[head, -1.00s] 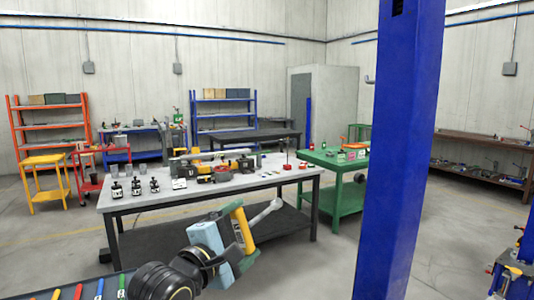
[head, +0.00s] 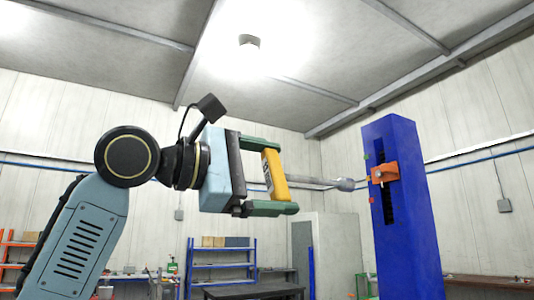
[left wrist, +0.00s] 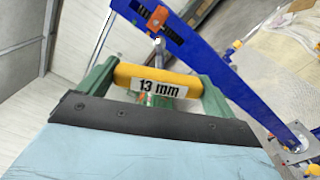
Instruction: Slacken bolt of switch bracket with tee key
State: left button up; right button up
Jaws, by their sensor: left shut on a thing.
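The tee key has a yellow handle (head: 273,174) and a grey shaft with a thicker socket end (head: 345,185). Its handle reads "13 mm" in the left wrist view (left wrist: 155,80). My left gripper (head: 282,178), with green fingers, is shut on the handle. The shaft points right, at the orange switch bracket (head: 385,172) on the slotted blue post (head: 405,235). The socket end is close to the bracket's left side, where the bolt is too small to make out clearly. Whether they touch I cannot tell. The bracket also shows in the left wrist view (left wrist: 157,18). My right gripper is out of view.
Small green and red parts sit on the post's left edge, above and below the bracket. Blue shelving (head: 222,262) and a dark table (head: 255,290) stand far behind. The air around the key is clear.

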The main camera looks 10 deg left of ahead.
aim_at(270, 154)
pick_arm(q)
jog(key=shift+s+a+r, duration=0.15)
jog(key=shift+s+r, duration=0.8)
jog(key=shift+r, duration=0.25)
jog(key=shift+w+d+r, duration=0.1)
jog(key=shift+d, duration=0.1)
jog(key=w+d+m+p, duration=0.4)
jog(key=d+m+p, duration=0.1)
jog(key=m+p, duration=0.1)
jog(key=shift+m, duration=0.9)
jog(key=shift+s+d, duration=0.1)
jog(key=shift+p, duration=0.3)
